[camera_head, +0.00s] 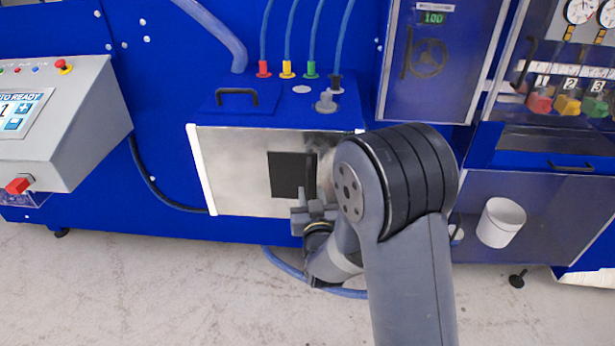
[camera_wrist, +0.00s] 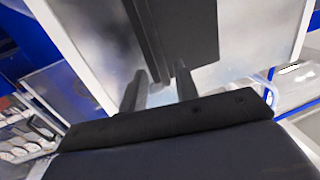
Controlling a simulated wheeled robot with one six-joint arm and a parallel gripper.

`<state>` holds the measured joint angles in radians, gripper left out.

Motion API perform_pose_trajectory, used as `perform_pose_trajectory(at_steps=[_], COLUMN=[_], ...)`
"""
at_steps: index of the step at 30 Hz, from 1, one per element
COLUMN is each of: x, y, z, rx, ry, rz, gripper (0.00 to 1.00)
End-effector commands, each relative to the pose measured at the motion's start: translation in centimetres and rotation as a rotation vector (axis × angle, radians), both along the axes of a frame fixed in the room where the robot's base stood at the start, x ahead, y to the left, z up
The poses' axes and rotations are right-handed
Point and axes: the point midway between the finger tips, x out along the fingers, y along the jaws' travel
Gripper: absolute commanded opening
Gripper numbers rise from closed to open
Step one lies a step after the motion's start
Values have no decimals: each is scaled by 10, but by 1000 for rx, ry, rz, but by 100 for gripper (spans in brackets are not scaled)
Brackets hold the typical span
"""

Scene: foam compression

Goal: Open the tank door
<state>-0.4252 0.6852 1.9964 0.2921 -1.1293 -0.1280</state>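The tank door (camera_head: 235,165) is a silver metal panel with a white left edge on the front of the blue tank, and it looks closed. A black plate (camera_head: 287,175) with an upright dark handle (camera_head: 311,176) is on its right part. My gripper (camera_head: 308,208) is at the handle's lower end, partly covered by my arm. In the wrist view, the two fingers of my gripper (camera_wrist: 159,88) are apart. The handle (camera_wrist: 148,40) ends near the gap between them. I cannot tell whether they touch it. The door's right edge is hidden behind my arm.
A grey control panel (camera_head: 60,120) juts out at the left. The tank top has a black handle (camera_head: 237,97) and coloured hose fittings. A white bucket (camera_head: 501,222) sits behind a clear panel at the right. The floor (camera_head: 140,290) in front is mostly clear, with a blue hose.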

Motion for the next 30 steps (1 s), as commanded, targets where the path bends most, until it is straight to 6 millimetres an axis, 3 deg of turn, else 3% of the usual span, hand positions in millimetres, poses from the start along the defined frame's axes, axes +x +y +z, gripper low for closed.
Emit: perform_pose_trajectory(at_steps=[6,12,23,30], x=[36,53,56,56], y=[5,9,9,9], z=[2,1,0,0], rx=[0,0,0,0], ry=[2,1,2,2], rz=[-1,1,1,1], gripper=[29,29,29,9])
